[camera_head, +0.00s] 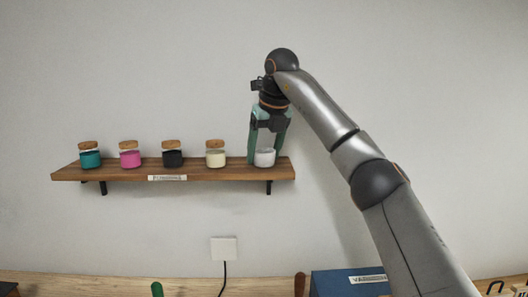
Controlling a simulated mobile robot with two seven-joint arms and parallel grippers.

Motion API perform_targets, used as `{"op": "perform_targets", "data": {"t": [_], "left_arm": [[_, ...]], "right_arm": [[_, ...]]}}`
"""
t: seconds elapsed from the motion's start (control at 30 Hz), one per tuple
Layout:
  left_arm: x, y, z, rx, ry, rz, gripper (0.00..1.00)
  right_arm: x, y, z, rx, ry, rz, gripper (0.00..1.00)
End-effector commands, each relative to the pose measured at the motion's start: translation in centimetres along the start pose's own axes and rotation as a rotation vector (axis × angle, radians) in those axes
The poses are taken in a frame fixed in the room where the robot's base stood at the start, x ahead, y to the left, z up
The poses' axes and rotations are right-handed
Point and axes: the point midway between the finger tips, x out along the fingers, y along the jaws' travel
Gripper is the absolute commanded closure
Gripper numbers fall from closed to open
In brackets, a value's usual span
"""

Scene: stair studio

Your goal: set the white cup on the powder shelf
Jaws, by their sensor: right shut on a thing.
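The white cup (264,158) is at the right end of the wooden wall shelf (130,174), whose front label is too small to read for certain. My right gripper (266,160) reaches down from above and is shut on the cup, with a greenish finger on each side of it. The cup looks upright and at the level of the shelf top; I cannot tell whether it touches the board. My left gripper is not in view.
Corked jars stand along the shelf left of the cup: teal (91,159), pink (130,158), black (172,158) and cream (215,158). The cream jar is nearest, with a gap between. Below are a wall socket (224,248) and a blue box (335,284) on a wooden surface.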

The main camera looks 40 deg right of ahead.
Motion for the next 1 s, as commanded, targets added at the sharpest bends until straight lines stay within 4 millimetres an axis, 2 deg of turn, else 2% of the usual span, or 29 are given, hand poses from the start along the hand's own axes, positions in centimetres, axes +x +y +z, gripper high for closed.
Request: {"op": "perform_targets", "data": {"t": [0.3,0.33,0.57,0.83,1.0], "left_arm": [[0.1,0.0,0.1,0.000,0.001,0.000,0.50],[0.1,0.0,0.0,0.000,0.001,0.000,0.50],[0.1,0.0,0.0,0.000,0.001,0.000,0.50],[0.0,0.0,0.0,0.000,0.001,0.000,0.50],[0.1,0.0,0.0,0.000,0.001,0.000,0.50]], "right_arm": [[0.2,0.0,-0.1,0.001,0.000,0.000,0.86],[0.2,0.0,-0.1,0.001,0.000,0.000,0.28],[0.2,0.0,-0.1,0.001,0.000,0.000,0.02],[0.1,0.0,0.0,0.001,0.000,0.000,0.00],[-1.4,0.1,0.1,0.000,-0.003,0.001,0.00]]}}
